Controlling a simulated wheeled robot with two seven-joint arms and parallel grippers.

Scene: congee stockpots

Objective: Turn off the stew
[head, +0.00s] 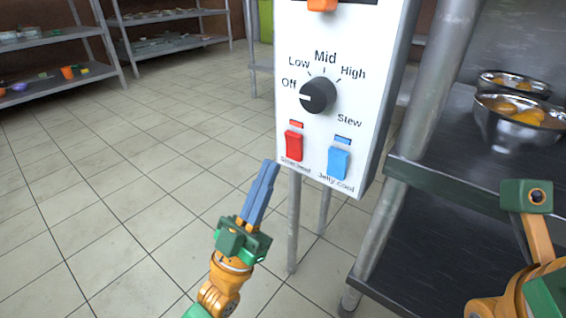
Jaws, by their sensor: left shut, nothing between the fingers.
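A white control panel (285,40) on thin metal legs shows in the upper middle of the head view. Its round dark knob (322,92) has a white mark pointing left, close to the Off label. Low, Mid and High run over the top, and Stew is at lower right. Below the knob are a red switch (294,146) and a blue switch (339,163) labelled Jelly cool. My left gripper (271,165) is shut and empty, its blue fingers pointing up, just below and left of the red switch in the picture, apart from the knob.
A metal shelf (430,175) at right holds metal bowls (515,122) with orange food; my right arm is in front of it. A metal post (420,130) stands beside the panel. Shelving (60,85) is at the back left. The tiled floor (130,190) at left is clear.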

